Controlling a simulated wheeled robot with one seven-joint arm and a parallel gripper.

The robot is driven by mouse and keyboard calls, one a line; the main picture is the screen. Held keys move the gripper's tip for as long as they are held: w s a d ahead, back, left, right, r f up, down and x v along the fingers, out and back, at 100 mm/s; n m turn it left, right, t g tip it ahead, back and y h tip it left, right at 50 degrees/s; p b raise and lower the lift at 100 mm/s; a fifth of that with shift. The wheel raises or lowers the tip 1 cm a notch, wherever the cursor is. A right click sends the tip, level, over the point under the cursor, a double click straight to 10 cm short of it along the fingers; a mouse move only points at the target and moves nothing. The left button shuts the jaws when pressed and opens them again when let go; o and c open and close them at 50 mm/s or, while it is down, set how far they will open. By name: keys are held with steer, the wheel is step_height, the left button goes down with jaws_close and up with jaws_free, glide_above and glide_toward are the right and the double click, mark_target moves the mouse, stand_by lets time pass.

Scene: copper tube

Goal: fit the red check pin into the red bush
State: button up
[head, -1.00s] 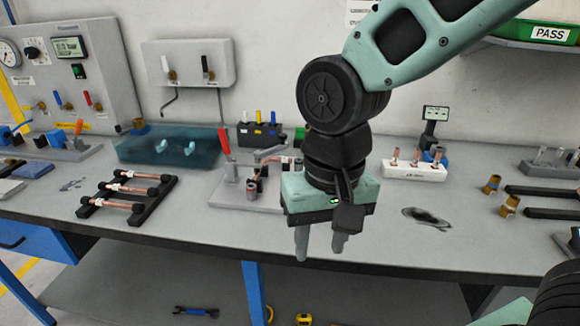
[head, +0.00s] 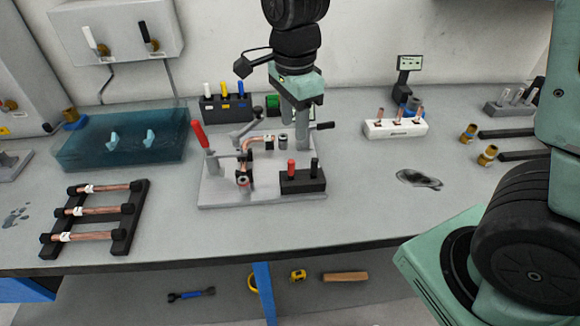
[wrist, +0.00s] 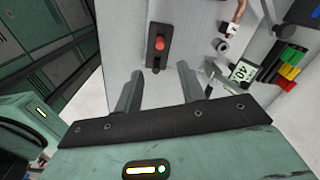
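The red check pin (head: 291,168) stands upright in a black block (head: 302,186) on the light grey fixture plate (head: 225,195), beside a black pin (head: 316,164). The wrist view also shows the red pin (wrist: 160,43) from above, in its block (wrist: 156,56). My gripper (head: 303,140) points down over the fixture, behind the block in the head view. Its fingers (wrist: 158,78) are apart with nothing between them, and the red pin lies beyond the fingertips. Grey round bushes (head: 283,143) show on the fixture; I cannot make out a red one.
A red-handled clamp (head: 199,134) and a bent copper tube (head: 258,142) stand on the fixture. A blue bath (head: 120,140), a copper tube rack (head: 98,212) and a white block (head: 395,128) flank it. The bench front is clear.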

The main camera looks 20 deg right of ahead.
glide_above(291, 161)
steer(key=f, duration=0.6)
steer(key=shift+s+d+p, duration=0.1)
steer(key=shift+d+p, duration=0.15)
steer(key=shift+p, duration=0.05)
steer(key=shift+a+f+p, duration=0.15)
steer(key=shift+f+p, duration=0.25)
steer(key=shift+f, duration=0.95)
steer(key=shift+a+f+p, duration=0.1)
steer(key=shift+f+p, duration=0.25)
steer(key=shift+f, duration=0.95)
jaws_close()
